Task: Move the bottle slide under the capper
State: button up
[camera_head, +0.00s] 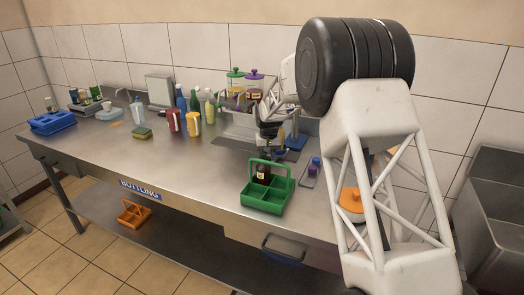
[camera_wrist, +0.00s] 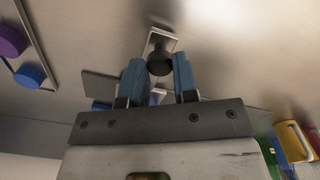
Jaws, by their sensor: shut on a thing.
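My gripper (camera_wrist: 158,72) has its two blue fingers on either side of a dark round knob (camera_wrist: 159,62), shut on it. The knob stands on a small metal plate (camera_wrist: 164,39), which looks like part of the bottle slide. In the head view my gripper (camera_head: 269,132) is low over the back of the steel bench, left of a blue piece (camera_head: 297,141) that may belong to the capper. My arm hides much of this area. I cannot tell from these frames whether a bottle stands on the slide.
A green caddy (camera_head: 266,204) holding a dark bottle (camera_head: 263,172) stands in front of my gripper. A small tray with a purple cap (camera_head: 316,161) and a blue cap lies to the right. The front-left bench (camera_head: 125,160) is clear.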

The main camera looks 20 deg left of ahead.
jog(key=shift+d, duration=1.9)
jog(key=o, duration=0.9)
jog(key=shift+c, duration=0.2)
jog(key=shift+r, duration=0.1)
notch_tip(320, 180, up, 8)
